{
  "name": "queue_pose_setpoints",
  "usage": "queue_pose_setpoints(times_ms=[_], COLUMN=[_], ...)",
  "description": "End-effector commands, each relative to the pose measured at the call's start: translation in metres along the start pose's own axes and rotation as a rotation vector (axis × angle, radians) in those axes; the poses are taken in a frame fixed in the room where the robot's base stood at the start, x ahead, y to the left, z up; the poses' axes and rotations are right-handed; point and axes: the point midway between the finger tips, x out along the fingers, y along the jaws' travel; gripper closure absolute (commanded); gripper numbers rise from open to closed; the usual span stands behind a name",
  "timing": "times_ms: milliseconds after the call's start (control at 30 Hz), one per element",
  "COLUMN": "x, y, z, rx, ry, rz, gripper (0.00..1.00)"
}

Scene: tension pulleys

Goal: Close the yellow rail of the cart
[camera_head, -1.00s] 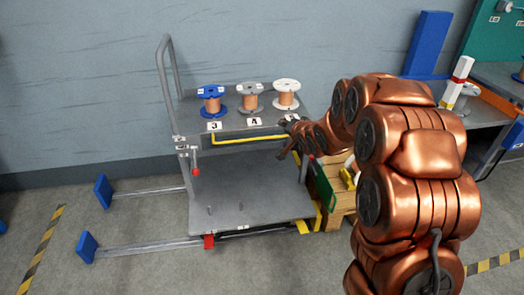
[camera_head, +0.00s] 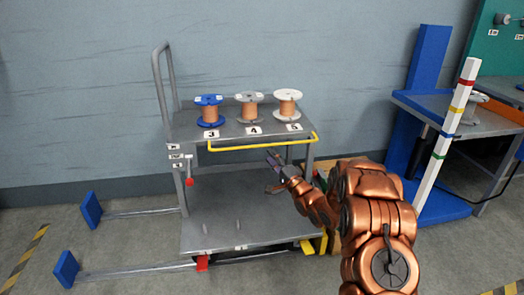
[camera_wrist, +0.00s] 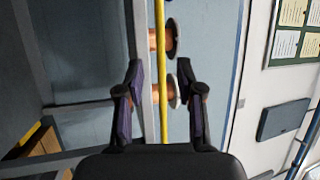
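The yellow rail (camera_head: 262,146) runs along the front edge of the cart's (camera_head: 188,130) upper shelf, below the number labels, and bends back at its right end. My gripper (camera_head: 270,157) is in front of the cart, just below the rail in the picture. In the wrist view the rail (camera_wrist: 162,60) crosses the picture upright, lined up between the spread fingers of my gripper (camera_wrist: 161,68). The fingers are open with nothing held. I cannot tell how far the rail is from the fingertips, and its lower part is hidden behind the gripper body.
Blue (camera_head: 209,110), grey (camera_head: 249,108) and white (camera_head: 287,107) copper-wound spools stand on the upper shelf. The lower shelf (camera_head: 225,212) looks mostly bare. A striped post (camera_head: 447,130) and a workbench (camera_head: 470,122) stand at right. Floor rails with blue end plates (camera_head: 91,210) lie at left.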

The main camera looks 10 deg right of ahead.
Motion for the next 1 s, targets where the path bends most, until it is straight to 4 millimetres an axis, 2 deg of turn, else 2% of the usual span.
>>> queue_pose_setpoints(times_ms=[300, 500, 700, 1000], x=[0.041, 0.060, 0.070, 0.071], y=[0.001, 0.002, -0.001, -0.001], z=[0.001, 0.001, 0.000, 0.000], rx=[-0.004, -0.002, -0.003, -0.003], ry=[-0.001, -0.001, 0.001, 0.001], rz=[-0.003, 0.002, -0.001, 0.001], gripper=[0.63, 0.63, 0.63, 0.63])
